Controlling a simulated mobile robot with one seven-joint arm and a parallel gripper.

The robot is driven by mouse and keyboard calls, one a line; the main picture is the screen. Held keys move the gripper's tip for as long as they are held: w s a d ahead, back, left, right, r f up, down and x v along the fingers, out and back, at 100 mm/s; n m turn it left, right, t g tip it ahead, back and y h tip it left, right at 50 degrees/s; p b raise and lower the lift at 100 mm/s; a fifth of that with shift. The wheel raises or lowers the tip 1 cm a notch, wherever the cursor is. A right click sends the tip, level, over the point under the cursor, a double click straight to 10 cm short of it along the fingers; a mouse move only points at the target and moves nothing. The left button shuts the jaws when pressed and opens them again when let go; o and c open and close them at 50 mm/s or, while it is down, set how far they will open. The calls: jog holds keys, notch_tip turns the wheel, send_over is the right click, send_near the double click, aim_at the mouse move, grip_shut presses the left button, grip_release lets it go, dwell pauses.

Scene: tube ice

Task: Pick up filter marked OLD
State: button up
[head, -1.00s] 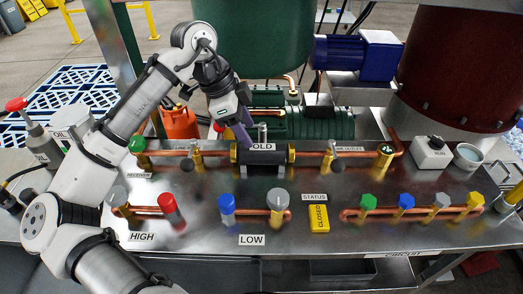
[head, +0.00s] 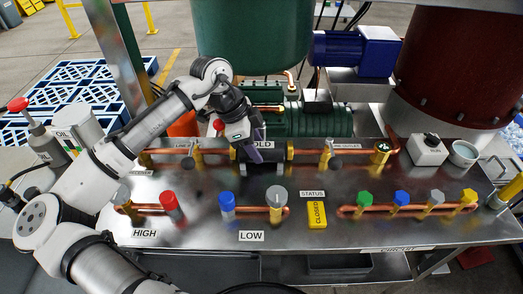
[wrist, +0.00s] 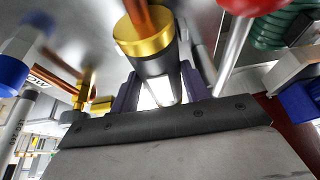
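The filter marked OLD (head: 275,151) is a short black cylinder lying level in the upper copper pipe, between brass fittings. My gripper (head: 252,152) is at its left part, its purple fingers pointing down and covering some of the label. In the wrist view, the black filter (wrist: 157,72) with a gold end fitting (wrist: 143,32) shows between my two fingers (wrist: 160,92). The fingers are apart, one on each side of it. I cannot tell whether they touch it.
Valves with red (head: 170,201), blue (head: 227,202) and grey (head: 276,196) handles stand in front on the metal bench. A green pump (head: 320,120) lies behind the pipe.

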jog(key=c, duration=0.5)
jog(key=shift+r, duration=0.2)
